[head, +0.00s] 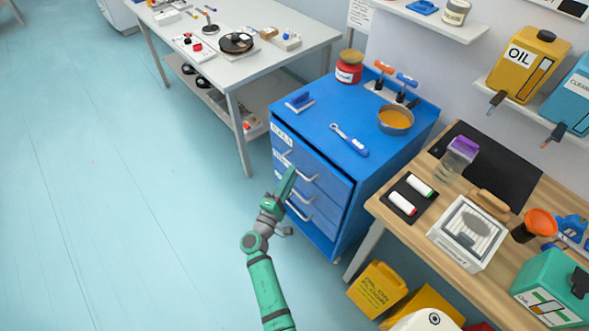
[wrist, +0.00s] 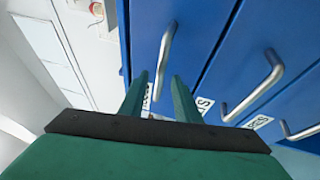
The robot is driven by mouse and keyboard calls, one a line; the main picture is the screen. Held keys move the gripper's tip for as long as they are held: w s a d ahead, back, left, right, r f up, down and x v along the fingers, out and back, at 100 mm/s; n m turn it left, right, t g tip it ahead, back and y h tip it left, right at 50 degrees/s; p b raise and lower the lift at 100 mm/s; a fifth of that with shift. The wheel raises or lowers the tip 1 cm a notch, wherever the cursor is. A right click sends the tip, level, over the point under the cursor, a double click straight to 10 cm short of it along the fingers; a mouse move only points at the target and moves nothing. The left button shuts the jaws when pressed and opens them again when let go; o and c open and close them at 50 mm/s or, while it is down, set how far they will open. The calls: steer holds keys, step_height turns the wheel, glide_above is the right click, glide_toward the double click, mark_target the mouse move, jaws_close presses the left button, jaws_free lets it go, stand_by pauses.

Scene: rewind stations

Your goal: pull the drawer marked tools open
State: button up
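The blue drawer cabinet (head: 318,122) has several stacked drawers with silver bar handles and white labels. The label on the top drawer (head: 326,178) is too small to read for certain. A dark gap runs along that drawer's upper edge. My gripper (head: 291,172) is at the cabinet's front, by the handles. In the wrist view, my gripper (wrist: 159,75) is open, with two green fingers apart. The nearest handle (wrist: 166,48) lies in line with the space between the fingertips; I cannot tell whether they touch it. Two more handles (wrist: 255,88) show to the right, with labels partly hidden.
On the cabinet top are a red jar (head: 349,67), a pan of orange contents (head: 395,120) and a blue-handled wrench (head: 350,139). A grey table (head: 285,20) stands behind left, a wooden bench (head: 398,222) right. Yellow containers (head: 378,289) sit below the bench. The floor at left is clear.

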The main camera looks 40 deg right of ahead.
steer(key=shift+x, duration=1.8)
jaws_close()
steer(key=shift+a, duration=0.1)
